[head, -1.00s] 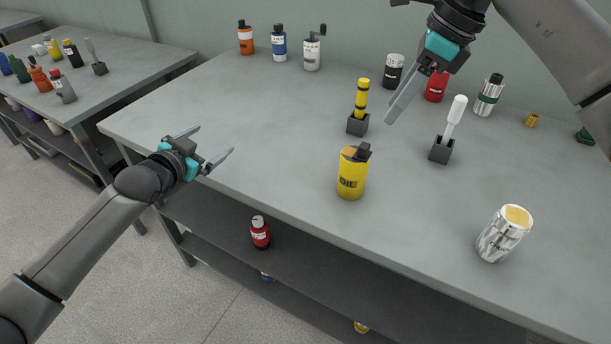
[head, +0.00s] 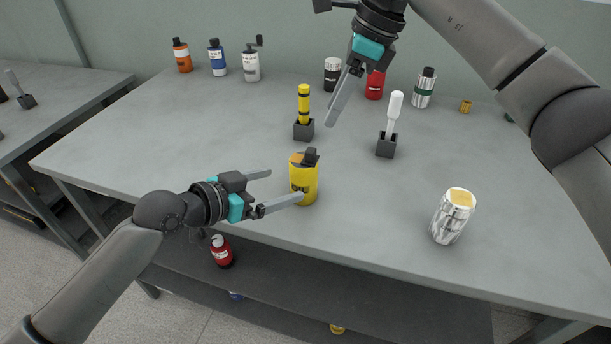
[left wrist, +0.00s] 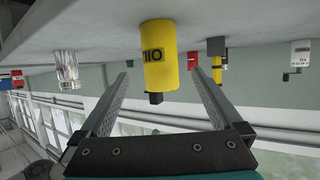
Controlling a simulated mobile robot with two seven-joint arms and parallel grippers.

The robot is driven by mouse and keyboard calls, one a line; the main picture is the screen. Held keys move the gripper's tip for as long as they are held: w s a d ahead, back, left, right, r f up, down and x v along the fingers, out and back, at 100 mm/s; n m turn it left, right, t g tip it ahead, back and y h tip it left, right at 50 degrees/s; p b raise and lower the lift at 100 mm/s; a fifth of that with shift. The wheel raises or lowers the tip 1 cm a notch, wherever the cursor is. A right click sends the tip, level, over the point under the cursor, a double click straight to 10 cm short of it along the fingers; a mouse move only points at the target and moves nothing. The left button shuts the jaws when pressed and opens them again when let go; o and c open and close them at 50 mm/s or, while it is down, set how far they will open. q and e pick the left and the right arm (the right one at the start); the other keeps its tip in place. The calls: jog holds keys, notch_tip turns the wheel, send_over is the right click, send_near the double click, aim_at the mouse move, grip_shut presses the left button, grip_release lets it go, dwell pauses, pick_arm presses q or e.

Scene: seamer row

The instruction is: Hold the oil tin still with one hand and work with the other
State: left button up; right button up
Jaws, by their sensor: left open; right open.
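The yellow oil tin (head: 303,178) stands upright near the front edge of the bench, with a dark cap and an orange patch on top. My left gripper (head: 286,185) is open at the tin's left; its near finger overlaps the lower front of the tin in the head view. In the left wrist view, which is upside down, the tin (left wrist: 158,55) shows between the spread fingers, around or just beyond the tips. I cannot tell whether they touch. My right gripper (head: 334,118) is open and empty above the bench behind the tin, pointing down; its fingers overlap in the picture.
A yellow-black tool (head: 304,103) and a white-handled tool (head: 393,112) stand in dark holders behind the tin. A silver can (head: 452,216) stands to the right. Several bottles line the back. A red bottle (head: 221,251) is on the shelf below. Bench left of the tin is clear.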

aim_at(312, 176)
pick_arm(q)
jog(key=x, duration=1.1)
jog(key=shift+a, duration=0.1)
jog(key=c, duration=1.5)
pick_arm(e)
jog(key=shift+f, duration=0.2)
jog(key=shift+c, duration=1.4)
jog(key=shift+s+f+y, duration=0.2)
jog(key=shift+f+y, duration=0.2)
jog(key=shift+c, duration=0.8)
jog(key=f+y, duration=0.1)
jog(key=s+d+f+y, duration=0.1)
jog(key=y, duration=0.1)
jog(key=s+d+f+y, duration=0.1)
jog(key=f+y, duration=0.1)
jog(key=shift+f, duration=0.1)
grip_shut()
jog(key=s+d+f+m+t+y, duration=0.2)
jog(key=d+t+y, duration=0.2)
jog(key=d, duration=0.7)
jog(key=shift+s, duration=0.2)
